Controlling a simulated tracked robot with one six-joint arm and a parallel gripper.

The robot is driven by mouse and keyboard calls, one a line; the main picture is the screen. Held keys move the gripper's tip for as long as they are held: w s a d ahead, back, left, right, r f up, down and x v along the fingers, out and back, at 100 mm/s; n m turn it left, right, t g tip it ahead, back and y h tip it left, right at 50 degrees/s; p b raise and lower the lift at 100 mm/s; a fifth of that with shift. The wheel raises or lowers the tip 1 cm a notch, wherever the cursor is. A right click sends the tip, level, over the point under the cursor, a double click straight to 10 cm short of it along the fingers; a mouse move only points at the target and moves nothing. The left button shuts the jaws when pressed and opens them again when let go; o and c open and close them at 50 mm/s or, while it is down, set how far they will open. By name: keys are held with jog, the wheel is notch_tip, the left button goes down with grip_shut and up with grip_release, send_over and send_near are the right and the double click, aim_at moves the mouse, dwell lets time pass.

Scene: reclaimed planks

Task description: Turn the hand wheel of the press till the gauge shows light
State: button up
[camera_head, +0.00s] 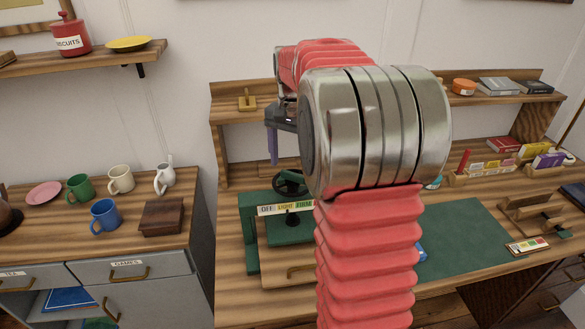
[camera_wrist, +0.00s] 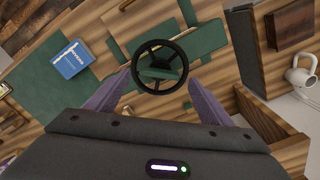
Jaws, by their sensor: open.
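The green press (camera_head: 251,232) stands on the desk's left part. Its black hand wheel (camera_head: 290,183) sits on top, partly hidden behind my arm in the head view. The gauge strip (camera_head: 286,208) on the press front reads OFF, LIGHT and FIRM; I cannot tell what its pointer marks. In the wrist view the wheel (camera_wrist: 160,67) lies ahead of and between the open fingers, with the green press (camera_wrist: 201,37) beneath. My gripper (camera_wrist: 157,92) is open and points down above the wheel. Its fingers flank the wheel and seem apart from it. In the head view my gripper (camera_head: 272,145) shows purple fingers.
A blue book or box (camera_wrist: 71,60) lies on the green mat (camera_head: 463,240) beside the press. A dark wooden box (camera_head: 161,216) and several mugs stand on the cabinet at left. A shelf (camera_head: 240,116) runs behind the press.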

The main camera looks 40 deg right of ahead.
notch_tip(320, 180, up, 11)
jog(key=shift+f, duration=0.2)
dwell(1.7)
jog(key=n, duration=0.2)
send_over(293, 173)
notch_tip(293, 173, down, 4)
jog(key=s+a+f+n+t, duration=0.1)
jog(key=s+a+f+n, duration=0.1)
jog(key=a, duration=0.2)
jog(key=s+a+f+n+t, duration=0.3)
jog(key=s+a+n, duration=0.5)
jog(key=s+a, duration=1)
jog(key=shift+a+f+t, duration=0.2)
jog(key=shift+a+t, duration=0.6)
jog(key=shift+a, duration=0.45)
